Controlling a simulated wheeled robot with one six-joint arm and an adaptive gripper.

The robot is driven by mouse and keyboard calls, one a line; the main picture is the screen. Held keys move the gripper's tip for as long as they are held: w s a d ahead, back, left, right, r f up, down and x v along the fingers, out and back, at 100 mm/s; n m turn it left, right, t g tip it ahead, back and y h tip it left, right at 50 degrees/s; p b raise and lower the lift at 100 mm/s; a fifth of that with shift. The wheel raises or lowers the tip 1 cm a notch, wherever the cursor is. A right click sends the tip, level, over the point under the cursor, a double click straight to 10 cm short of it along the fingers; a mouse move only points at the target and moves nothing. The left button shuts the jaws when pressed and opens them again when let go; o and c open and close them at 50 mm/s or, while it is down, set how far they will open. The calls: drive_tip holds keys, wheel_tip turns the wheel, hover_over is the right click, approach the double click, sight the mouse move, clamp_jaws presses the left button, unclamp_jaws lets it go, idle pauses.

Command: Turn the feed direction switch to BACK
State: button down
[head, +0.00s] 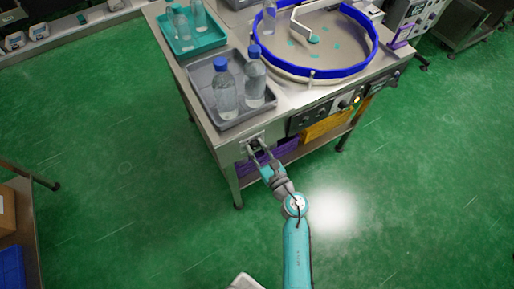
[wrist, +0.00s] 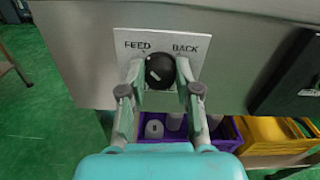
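The feed direction switch is a round black knob (wrist: 160,71) on a white plate (wrist: 125,40) in the wrist view. The plate reads FEED at upper left and BACK at upper right. A short pale mark shows on the knob's left part. My gripper (wrist: 161,76) has one finger on each side of the knob, close to its edges. Whether both fingers touch it is not clear. In the head view my gripper (head: 257,148) is at the switch plate on the table's front left, and hides most of the knob.
The steel table (head: 290,98) carries a grey tray (head: 200,76) with bottles, a teal tray (head: 208,42) and a blue-rimmed turntable (head: 345,70). A black control panel (wrist: 290,75) is right of the switch. Purple (wrist: 230,130) and yellow (wrist: 265,130) bins sit below.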

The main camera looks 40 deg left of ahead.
drive_tip(key=shift+m, duration=0.3)
drive_tip(key=m, duration=0.3)
drive_tip(key=shift+m, duration=0.3)
drive_tip(key=m, duration=0.4)
drive_tip(key=shift+w, duration=0.1)
drive_tip(key=m, duration=0.9)
drive_tip(key=shift+w+m, duration=0.1)
drive_tip(key=shift+m, duration=0.2)
drive_tip(key=shift+d, duration=0.1)
drive_tip(key=c, duration=0.8)
unclamp_jaws()
drive_tip(key=shift+f, duration=0.1)
